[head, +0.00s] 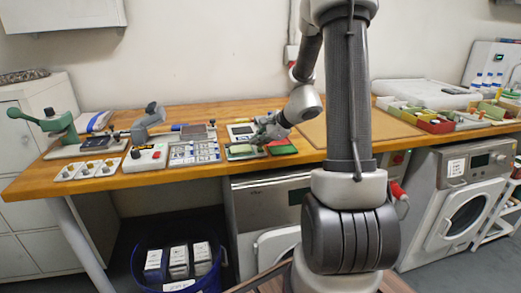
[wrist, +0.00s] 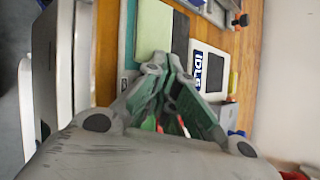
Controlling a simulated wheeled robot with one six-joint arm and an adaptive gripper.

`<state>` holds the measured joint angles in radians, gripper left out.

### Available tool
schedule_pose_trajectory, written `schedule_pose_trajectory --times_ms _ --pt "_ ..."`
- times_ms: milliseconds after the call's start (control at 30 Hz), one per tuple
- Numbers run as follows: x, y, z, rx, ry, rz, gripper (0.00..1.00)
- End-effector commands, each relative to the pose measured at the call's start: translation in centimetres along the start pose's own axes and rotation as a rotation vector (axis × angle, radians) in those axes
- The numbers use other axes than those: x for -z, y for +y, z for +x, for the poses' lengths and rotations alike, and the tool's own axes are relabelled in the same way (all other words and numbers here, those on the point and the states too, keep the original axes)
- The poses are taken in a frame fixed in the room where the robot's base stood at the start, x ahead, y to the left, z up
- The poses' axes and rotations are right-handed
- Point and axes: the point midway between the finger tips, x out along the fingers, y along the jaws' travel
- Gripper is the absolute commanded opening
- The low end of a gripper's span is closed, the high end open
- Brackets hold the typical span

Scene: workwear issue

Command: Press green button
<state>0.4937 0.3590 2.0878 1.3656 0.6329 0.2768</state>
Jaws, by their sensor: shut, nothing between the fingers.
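A white control box (head: 146,158) stands on the wooden bench, left of centre in the head view. It has small coloured buttons on top, too small to tell apart surely; one at its left looks green (head: 136,154). My gripper (head: 262,139) is well to the right of this box, low over the bench by a green pad (head: 241,151). In the wrist view my gripper (wrist: 168,82) has its fingers together with nothing held. The green pad (wrist: 154,28) lies beyond the fingertips there. The control box is not clearly visible in the wrist view.
A white device labelled IDLE (wrist: 210,70) lies beside the green pad. A tray of labelled compartments (head: 195,153) lies between box and gripper. A green press (head: 58,127) and a tray of knobs (head: 88,170) are at left. Bins (head: 434,122) are at right.

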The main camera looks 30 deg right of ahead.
Motion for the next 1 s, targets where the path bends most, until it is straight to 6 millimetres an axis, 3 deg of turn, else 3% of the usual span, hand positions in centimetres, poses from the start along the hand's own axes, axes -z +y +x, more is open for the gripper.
schedule_pose_trajectory --times_ms 1000 --pt "0.48 0.48 0.64 -0.001 0.000 0.001 0.00"
